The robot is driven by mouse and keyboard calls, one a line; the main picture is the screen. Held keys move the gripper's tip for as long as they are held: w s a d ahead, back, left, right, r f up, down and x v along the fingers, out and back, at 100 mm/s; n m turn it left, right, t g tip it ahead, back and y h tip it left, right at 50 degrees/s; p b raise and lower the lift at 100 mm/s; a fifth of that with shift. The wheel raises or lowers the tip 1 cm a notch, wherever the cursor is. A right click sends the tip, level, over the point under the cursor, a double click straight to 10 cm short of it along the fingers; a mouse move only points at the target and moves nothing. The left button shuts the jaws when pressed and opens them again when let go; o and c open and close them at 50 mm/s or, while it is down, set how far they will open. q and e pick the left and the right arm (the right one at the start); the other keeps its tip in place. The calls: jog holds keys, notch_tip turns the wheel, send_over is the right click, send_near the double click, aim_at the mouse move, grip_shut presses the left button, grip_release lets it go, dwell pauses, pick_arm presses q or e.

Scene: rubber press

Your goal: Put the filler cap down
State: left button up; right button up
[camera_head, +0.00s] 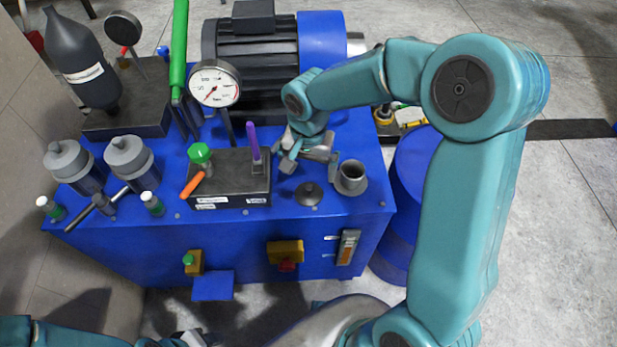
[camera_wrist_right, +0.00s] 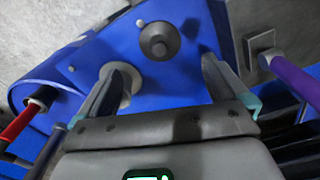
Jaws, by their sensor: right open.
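The filler cap (camera_head: 309,194), a dark round cap with a small knob, sits on the blue top near its front edge. It also shows in the right wrist view (camera_wrist_right: 159,41), beyond and between my fingertips, apart from them. The grey filler neck (camera_head: 351,177) stands open to the right of the cap. My right gripper (camera_head: 308,160) is open and empty above the blue top, just behind the cap; its fingers also show in the wrist view (camera_wrist_right: 158,72). Part of my left arm shows at the bottom left; its gripper jaws are not clear.
A dark block with a green knob, orange lever and purple lever (camera_head: 228,180) stands left of the cap. A pressure gauge (camera_head: 214,83) and motor (camera_head: 262,55) are behind. Grey cylinders (camera_head: 130,157) and a black bottle (camera_head: 82,62) are at left. A blue drum (camera_head: 408,175) stands right.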

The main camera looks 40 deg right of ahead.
notch_tip(320, 180, up, 4)
jog(key=shift+f, duration=0.1)
dwell(0.6)
